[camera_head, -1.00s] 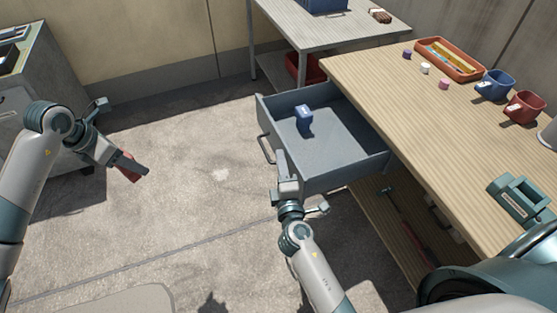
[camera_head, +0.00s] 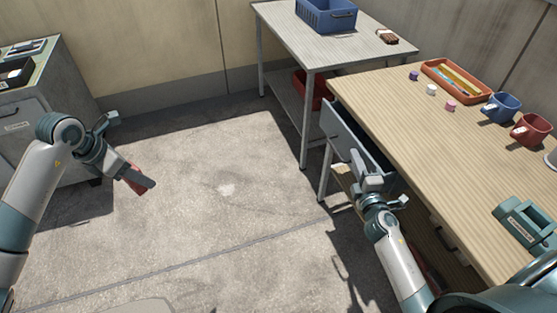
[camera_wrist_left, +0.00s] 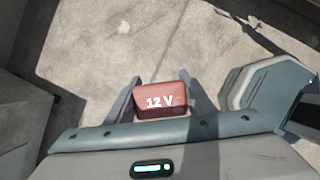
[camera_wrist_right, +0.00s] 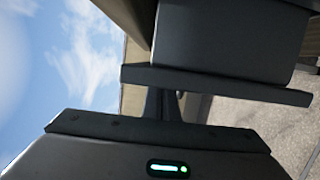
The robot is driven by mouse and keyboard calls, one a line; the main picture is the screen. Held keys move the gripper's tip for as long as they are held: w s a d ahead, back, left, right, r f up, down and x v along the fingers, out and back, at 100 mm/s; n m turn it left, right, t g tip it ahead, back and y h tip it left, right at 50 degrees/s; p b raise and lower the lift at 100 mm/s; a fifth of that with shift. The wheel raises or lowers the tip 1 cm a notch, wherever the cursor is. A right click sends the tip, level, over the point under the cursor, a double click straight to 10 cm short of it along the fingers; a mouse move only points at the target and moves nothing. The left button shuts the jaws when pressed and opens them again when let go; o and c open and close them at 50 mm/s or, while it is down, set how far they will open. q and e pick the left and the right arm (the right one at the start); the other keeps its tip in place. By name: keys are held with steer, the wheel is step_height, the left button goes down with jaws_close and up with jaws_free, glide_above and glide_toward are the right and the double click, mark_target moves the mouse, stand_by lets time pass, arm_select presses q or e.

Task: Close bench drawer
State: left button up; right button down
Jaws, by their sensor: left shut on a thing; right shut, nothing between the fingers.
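The bench drawer (camera_head: 345,132) is grey and juts a little way out from under the wooden bench top, its inside mostly hidden. My right gripper (camera_head: 366,160) is shut and empty at the drawer's front; the head view does not show clearly whether it touches. My left gripper (camera_head: 142,180) is shut on a red block marked 12 V (camera_wrist_left: 162,101), held over open floor away from the drawer.
The wooden bench (camera_head: 410,130) carries an orange tray (camera_head: 484,98), blue mug (camera_head: 502,106), red mug (camera_head: 531,128) and teal case (camera_head: 526,222). A side table (camera_head: 285,24) holds a blue crate (camera_head: 327,15). A grey cabinet (camera_head: 60,110) stands left. The middle floor is clear.

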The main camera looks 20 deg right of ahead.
arm_select(q)
steer(key=shift+f, duration=0.1)
arm_select(e)
steer(key=d, duration=0.5)
steer(key=shift+w+d, duration=0.1)
arm_select(q)
steer(key=shift+a, duration=0.1)
arm_select(e)
steer(key=shift+d+r, duration=0.1)
steer(key=shift+d, duration=0.15)
steer(key=shift+d, duration=0.1)
arm_select(q)
steer(key=shift+s+a, duration=0.1)
